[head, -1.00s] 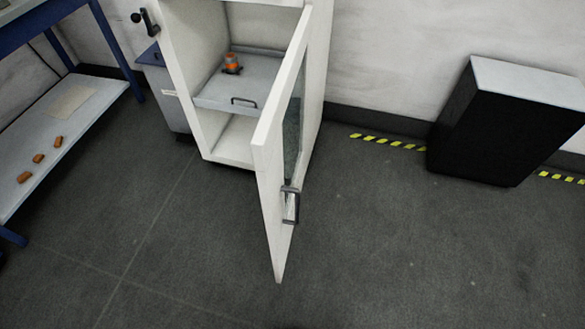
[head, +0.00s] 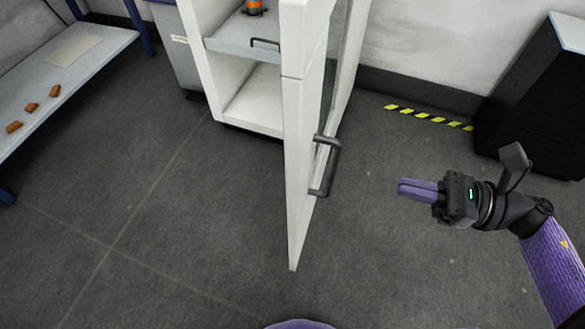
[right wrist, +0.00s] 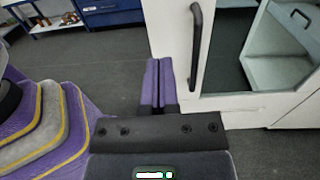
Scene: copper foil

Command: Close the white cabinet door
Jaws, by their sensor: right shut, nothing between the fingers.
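The white cabinet door (head: 296,150) stands wide open in the head view, swung out toward me from the white cabinet (head: 262,102). It has a glass pane and a dark grey handle (head: 327,165) on its right-hand face. My right gripper (head: 400,188) is shut and empty, to the right of the door and apart from it. In the right wrist view, my shut purple fingers (right wrist: 158,83) point toward the door (right wrist: 170,40), with the handle (right wrist: 196,48) just right of them. My left gripper is not in view.
A drawer (head: 235,42) with an orange item (head: 254,7) is inside the cabinet. A low shelf (head: 75,65) with several brown pieces is at the left. A black box (head: 525,95) stands at the right beside yellow-striped tape (head: 430,116). The floor between is clear.

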